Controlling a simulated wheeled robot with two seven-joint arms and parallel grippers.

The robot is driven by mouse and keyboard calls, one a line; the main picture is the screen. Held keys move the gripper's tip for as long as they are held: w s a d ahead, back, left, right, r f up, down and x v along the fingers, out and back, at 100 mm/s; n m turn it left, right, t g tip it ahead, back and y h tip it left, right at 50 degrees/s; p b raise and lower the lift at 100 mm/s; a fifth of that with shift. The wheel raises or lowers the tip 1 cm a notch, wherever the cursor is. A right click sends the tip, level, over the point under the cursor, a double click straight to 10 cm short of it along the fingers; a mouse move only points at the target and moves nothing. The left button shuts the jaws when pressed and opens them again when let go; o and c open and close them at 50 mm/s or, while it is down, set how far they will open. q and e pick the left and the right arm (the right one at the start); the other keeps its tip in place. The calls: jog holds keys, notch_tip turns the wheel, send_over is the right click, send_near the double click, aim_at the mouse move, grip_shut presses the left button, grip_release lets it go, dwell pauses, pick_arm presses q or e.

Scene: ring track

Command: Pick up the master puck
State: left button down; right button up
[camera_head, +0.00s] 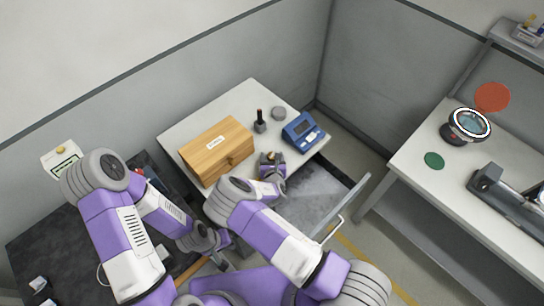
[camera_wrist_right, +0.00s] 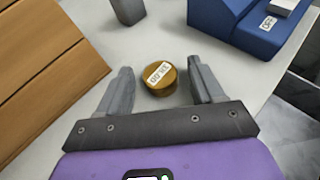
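A small brass puck (camera_wrist_right: 159,78) with a white number label on top sits on the pale table in the right wrist view. It fits the master puck, though the label is hard to read. My right gripper (camera_wrist_right: 160,88) is open, with one finger on each side of the puck and visible gaps to both. In the head view this gripper (camera_head: 271,158) is low over the table in front of the wooden box, with a bit of the brass puck (camera_head: 269,155) showing. My left gripper (camera_head: 220,262) is at the lower middle, away from the puck; its fingers are unclear.
The wooden box (camera_head: 216,148) stands left of the right gripper. An open drawer (camera_head: 315,198) juts out in front. Another bench (camera_head: 440,190) is at the right.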

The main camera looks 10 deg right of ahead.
jog(key=c, duration=1.1)
